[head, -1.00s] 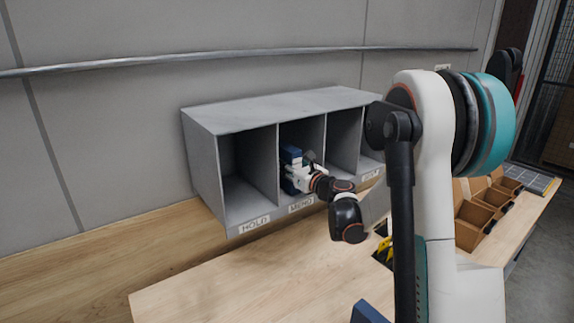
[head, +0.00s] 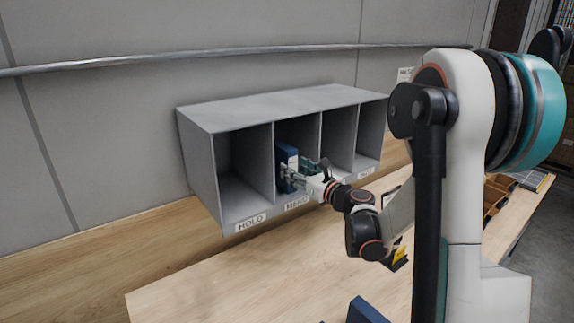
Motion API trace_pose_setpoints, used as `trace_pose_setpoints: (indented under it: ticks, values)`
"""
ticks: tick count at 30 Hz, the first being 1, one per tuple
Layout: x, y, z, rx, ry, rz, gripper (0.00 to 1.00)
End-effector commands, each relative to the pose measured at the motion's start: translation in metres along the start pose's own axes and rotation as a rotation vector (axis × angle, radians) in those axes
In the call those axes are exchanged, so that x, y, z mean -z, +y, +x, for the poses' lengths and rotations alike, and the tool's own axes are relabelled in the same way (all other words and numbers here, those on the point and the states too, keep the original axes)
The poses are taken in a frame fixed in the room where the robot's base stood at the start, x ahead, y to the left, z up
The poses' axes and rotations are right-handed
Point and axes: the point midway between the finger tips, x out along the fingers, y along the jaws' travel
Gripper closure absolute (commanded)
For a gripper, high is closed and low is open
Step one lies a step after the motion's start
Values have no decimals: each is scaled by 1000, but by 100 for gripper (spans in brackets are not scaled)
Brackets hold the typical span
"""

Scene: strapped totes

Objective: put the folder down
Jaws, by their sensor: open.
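A dark blue folder (head: 287,163) stands upright in the compartment labelled MEND, the second from the left of the grey sorter (head: 222,196). My gripper (head: 296,178) is open at the mouth of that compartment, at the folder's front edge. Its fingers show close to the folder, and I cannot tell whether they touch it. The folder's lower part is partly hidden by the gripper.
The HOLD compartment (head: 243,190) at the left is empty. Another dark blue item (head: 366,312) shows at the bottom edge. Brown bins (head: 495,198) stand at the right. The wooden bench (head: 230,285) in front of the sorter is mostly clear.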

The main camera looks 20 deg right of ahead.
Motion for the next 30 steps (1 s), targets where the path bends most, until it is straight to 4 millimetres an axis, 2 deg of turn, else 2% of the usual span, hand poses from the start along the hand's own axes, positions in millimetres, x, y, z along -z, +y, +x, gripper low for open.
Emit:
trace_pose_setpoints:
  ticks: [3, 9, 30]
  values:
    - [0, 0, -22, 2, 0, 0, 47]
    - [0, 0, -42, 1, 0, 0, 47]
    - [0, 0, -46, 0, 0, 0, 47]
